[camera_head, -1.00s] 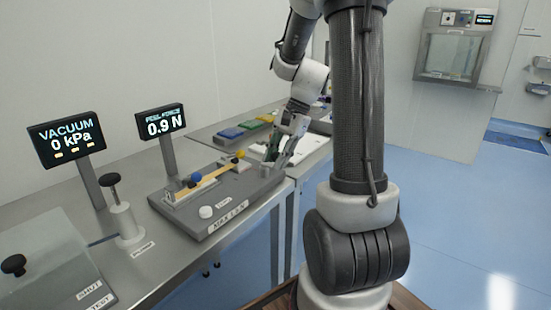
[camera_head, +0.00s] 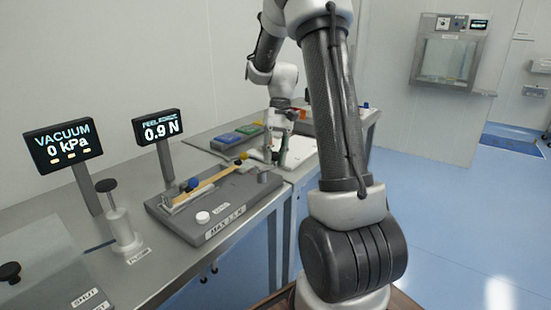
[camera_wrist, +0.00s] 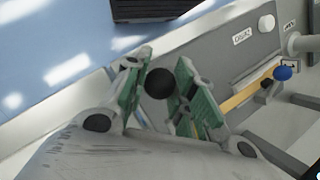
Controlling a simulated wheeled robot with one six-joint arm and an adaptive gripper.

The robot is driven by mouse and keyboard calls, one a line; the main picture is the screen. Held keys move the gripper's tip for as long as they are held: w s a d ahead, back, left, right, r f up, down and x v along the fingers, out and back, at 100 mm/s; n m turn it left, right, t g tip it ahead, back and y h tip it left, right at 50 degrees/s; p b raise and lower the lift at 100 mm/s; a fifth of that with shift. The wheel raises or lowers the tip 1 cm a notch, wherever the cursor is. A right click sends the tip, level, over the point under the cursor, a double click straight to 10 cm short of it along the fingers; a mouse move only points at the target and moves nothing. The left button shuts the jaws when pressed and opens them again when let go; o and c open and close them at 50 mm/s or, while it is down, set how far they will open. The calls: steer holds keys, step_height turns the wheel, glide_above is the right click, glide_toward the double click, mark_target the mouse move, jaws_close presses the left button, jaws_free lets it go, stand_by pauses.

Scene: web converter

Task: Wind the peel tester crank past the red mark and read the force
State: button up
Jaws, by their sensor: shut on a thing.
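The peel tester (camera_head: 185,223) is a grey base on the bench with a yellow strip (camera_head: 217,179), a blue knob and a white button along it. Its force display (camera_head: 158,127) reads 0.9 N. My gripper (camera_head: 277,158) is at the tester's far right end, with green-padded fingers. In the wrist view, my gripper (camera_wrist: 160,88) is shut on a black round knob (camera_wrist: 159,83), seemingly the crank's handle. The rest of the crank is hidden, and I cannot make out the red mark.
A vacuum display (camera_head: 62,146) reads 0 kPa at left, beside a plunger post (camera_head: 121,228). A clear-lidded box (camera_head: 40,265) is at front left. Open blue floor is on the right.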

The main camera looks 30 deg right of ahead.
steer(key=shift+w+n+g+h, duration=0.3)
steer(key=shift+w+n+h, duration=0.1)
steer(key=shift+n, duration=0.6)
steer(key=o, duration=1.1)
steer(key=shift+c, duration=0.2)
steer(key=v, duration=1.2)
steer(key=shift+d, duration=0.1)
